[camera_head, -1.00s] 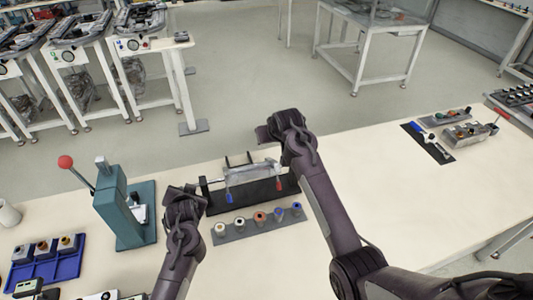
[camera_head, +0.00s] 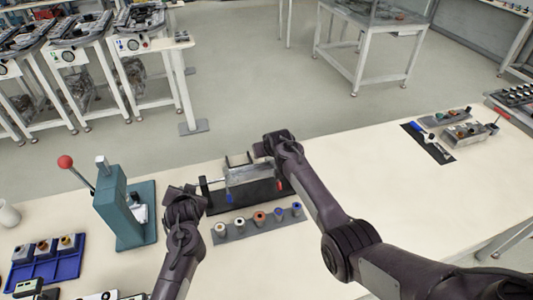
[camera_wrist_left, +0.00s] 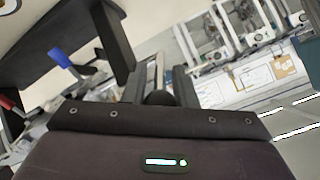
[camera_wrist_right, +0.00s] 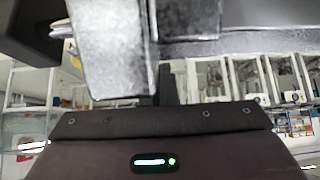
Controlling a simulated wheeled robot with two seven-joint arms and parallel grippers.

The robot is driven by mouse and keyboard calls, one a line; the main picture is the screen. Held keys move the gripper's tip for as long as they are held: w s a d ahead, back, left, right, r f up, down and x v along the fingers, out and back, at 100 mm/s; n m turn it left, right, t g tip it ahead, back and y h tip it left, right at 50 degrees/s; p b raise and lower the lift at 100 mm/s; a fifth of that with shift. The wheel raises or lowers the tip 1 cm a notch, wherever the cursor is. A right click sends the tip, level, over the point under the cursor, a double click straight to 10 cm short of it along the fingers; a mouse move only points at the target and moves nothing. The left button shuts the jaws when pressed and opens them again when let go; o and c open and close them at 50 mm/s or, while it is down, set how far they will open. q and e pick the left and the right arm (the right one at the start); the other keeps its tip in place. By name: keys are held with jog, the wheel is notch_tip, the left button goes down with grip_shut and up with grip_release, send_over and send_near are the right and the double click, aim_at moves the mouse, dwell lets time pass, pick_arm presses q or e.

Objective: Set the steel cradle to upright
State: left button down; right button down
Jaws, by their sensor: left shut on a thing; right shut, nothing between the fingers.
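The steel cradle (camera_head: 248,174) lies between the end posts of a black stand (camera_head: 250,197) on the bench. A blue lever (camera_head: 229,197) and a red lever (camera_head: 280,185) show at its front. My left gripper (camera_head: 183,190) is at the stand's left end, shut on a dark part there; the fingers mostly hide it. The left wrist view shows the blue lever (camera_wrist_left: 62,60) and a black post (camera_wrist_left: 113,45) close by. My right gripper (camera_head: 268,142) is shut and empty, by the cradle's right rear. In the right wrist view the cradle's grey metal (camera_wrist_right: 115,50) is very close; I cannot tell whether they touch.
A grey strip with several coloured round parts (camera_head: 259,220) lies in front of the stand. A teal press (camera_head: 124,211) with a red-knobbed lever stands left of my left gripper. A blue tray (camera_head: 45,262) sits at lower left.

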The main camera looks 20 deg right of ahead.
jog(key=shift+s+f, duration=0.25)
jog(key=shift+f, duration=0.05)
jog(key=shift+s+f, duration=0.3)
jog(key=shift+f, duration=0.3)
pick_arm(q)
jog(key=c, duration=1.2)
grip_release()
pick_arm(e)
jog(key=shift+f, duration=0.15)
